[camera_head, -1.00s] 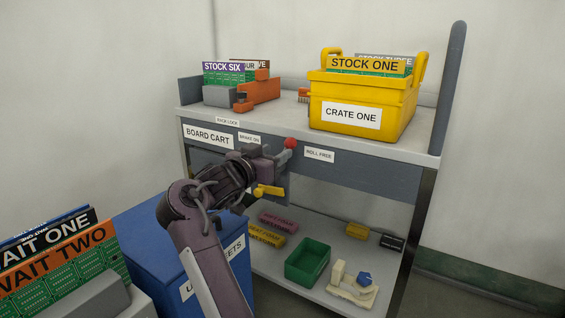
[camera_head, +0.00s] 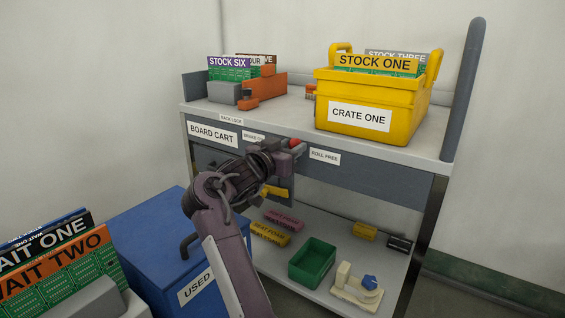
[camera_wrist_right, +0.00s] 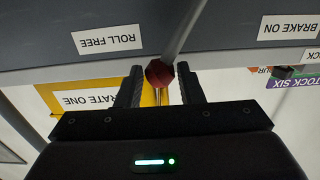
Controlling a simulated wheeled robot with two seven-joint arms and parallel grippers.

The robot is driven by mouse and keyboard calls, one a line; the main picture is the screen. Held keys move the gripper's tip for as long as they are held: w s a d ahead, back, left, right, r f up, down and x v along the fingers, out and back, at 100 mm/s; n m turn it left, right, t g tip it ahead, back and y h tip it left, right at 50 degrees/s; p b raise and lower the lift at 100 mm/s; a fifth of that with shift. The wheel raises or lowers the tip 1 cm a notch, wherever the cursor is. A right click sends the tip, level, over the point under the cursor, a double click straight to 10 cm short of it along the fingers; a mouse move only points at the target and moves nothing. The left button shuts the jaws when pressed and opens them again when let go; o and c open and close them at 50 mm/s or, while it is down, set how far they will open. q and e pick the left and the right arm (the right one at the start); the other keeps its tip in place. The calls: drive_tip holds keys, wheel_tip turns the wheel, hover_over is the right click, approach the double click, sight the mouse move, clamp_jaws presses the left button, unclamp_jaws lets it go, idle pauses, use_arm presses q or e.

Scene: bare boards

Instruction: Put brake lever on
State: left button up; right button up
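The brake lever is a grey rod with a red knob (camera_head: 295,143) on the front of the board cart, between the "BRAKE ON" label (camera_head: 254,137) and the "ROLL FREE" label (camera_head: 325,158). In the right wrist view the red knob (camera_wrist_right: 158,73) sits between the fingertips of my right gripper (camera_wrist_right: 159,82), with its rod (camera_wrist_right: 180,30) running up and right. The fingers are open, with small gaps beside the knob. In the head view my right gripper (camera_head: 291,155) partly hides the lever. My left gripper is not in view.
The yellow crate one (camera_head: 335,97) and board holders stand on the cart top. A green bin (camera_head: 312,263) and small parts lie on the lower shelf. A blue bin (camera_head: 150,235) stands beside the cart, with wait boards (camera_head: 60,265) at the lower left.

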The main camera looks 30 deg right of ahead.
drive_tip(key=c, duration=0.3)
drive_tip(key=shift+w+a+r+p, duration=0.15)
drive_tip(key=shift+w+r+p, duration=0.1)
drive_tip(key=shift+r+p, duration=0.1)
drive_tip(key=shift+w+a+r+p, duration=0.1)
drive_tip(key=shift+w+a+p, duration=0.1)
drive_tip(key=shift+w+p, duration=0.25)
drive_tip(key=shift+w+a+r+p, duration=0.1)
drive_tip(key=shift+w+a+p, duration=0.1)
drive_tip(key=shift+w, duration=0.3)
drive_tip(key=w, duration=0.1)
drive_tip(key=w+a+p, duration=0.1)
drive_tip(key=shift+w+r, duration=0.15)
drive_tip(key=shift+w, duration=0.2)
